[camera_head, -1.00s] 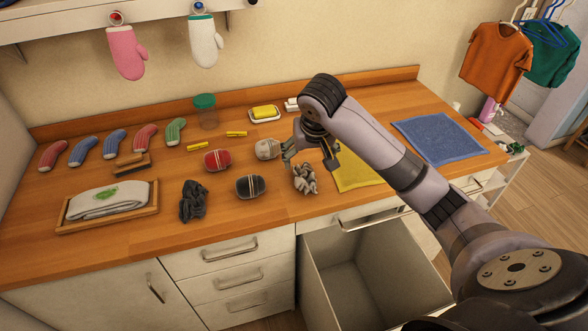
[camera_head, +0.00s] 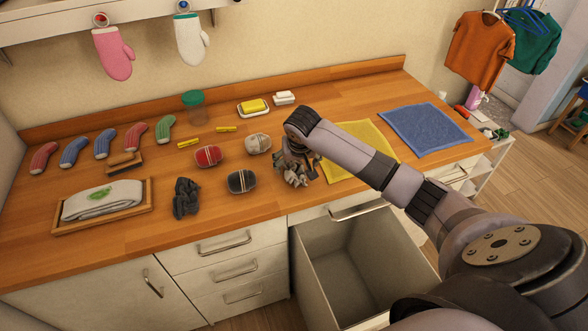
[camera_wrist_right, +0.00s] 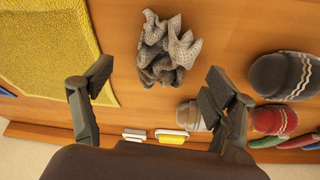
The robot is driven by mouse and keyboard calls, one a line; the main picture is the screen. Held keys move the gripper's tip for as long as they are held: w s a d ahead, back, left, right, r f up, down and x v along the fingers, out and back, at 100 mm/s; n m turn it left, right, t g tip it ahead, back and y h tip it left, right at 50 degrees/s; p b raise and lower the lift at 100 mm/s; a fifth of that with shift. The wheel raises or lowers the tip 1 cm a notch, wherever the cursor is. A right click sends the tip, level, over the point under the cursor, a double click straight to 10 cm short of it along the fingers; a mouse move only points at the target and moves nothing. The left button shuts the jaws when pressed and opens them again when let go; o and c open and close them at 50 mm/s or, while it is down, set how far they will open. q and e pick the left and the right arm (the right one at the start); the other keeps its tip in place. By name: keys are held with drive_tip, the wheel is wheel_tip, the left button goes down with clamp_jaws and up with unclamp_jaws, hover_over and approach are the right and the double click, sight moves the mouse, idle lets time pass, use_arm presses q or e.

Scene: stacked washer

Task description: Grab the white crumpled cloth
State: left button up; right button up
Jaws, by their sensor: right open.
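The white crumpled cloth (camera_head: 293,181) looks greyish-white and lies bunched on the wooden counter, partly covered by my right gripper in the head view. In the right wrist view the cloth (camera_wrist_right: 168,48) lies whole in sight, just beyond the fingertips and roughly centred between them. My right gripper (camera_head: 299,163) is over the cloth, pointing down at the counter. In the right wrist view the gripper (camera_wrist_right: 157,80) has its two fingers spread wide with nothing between them. My left gripper is not in view.
A yellow cloth (camera_head: 345,160) lies right of the cloth.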

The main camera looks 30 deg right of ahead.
sight(295, 166)
drive_tip(key=x, duration=0.4)
drive_tip(key=shift+w+a+p, duration=0.1)
drive_tip(key=shift+w+p, duration=0.05)
drive_tip(key=shift+p, duration=0.2)
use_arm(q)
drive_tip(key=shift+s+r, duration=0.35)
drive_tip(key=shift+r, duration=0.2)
use_arm(e)
drive_tip(key=c, duration=0.9)
drive_tip(key=shift+r, duration=0.15)
